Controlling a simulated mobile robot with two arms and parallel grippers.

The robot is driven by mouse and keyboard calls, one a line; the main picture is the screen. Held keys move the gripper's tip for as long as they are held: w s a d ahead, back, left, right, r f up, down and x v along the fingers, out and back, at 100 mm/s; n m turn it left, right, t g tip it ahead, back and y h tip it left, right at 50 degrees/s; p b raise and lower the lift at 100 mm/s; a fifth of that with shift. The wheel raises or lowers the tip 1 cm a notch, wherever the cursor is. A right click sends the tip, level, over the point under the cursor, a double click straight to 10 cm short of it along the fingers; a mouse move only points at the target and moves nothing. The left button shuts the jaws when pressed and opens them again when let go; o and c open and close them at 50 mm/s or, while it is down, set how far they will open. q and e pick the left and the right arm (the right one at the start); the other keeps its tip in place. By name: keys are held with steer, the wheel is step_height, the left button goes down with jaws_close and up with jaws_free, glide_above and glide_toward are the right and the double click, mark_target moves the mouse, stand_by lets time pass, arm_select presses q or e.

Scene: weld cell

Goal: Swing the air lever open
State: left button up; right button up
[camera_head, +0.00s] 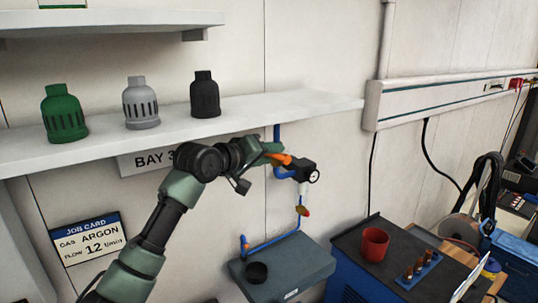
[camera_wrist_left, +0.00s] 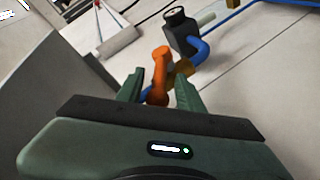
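The orange air lever (camera_head: 283,159) is on the blue air pipe by a black regulator (camera_head: 301,169) with a round gauge, below the shelf. My left gripper (camera_head: 270,153) is at the lever's free end and partly hides it. In the left wrist view the lever (camera_wrist_left: 159,72) stands between the two green fingers of my left gripper (camera_wrist_left: 160,85). The fingers are apart, with a narrow gap visible on each side of the lever. My right gripper is not in view.
A white shelf (camera_head: 170,126) with green, grey and black slotted caps runs just above my left arm. A grey box (camera_head: 285,268) with a dark cup is below the pipe. A dark-topped cabinet (camera_head: 350,243) with a red mug (camera_head: 374,244) stands at the right.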

arm_select(q)
steer(key=f+b+v, duration=0.3)
steer(key=b+v, duration=0.5)
steer(key=v, duration=0.8)
steer(key=shift+s+a, duration=0.35)
steer(key=shift+s, duration=0.3)
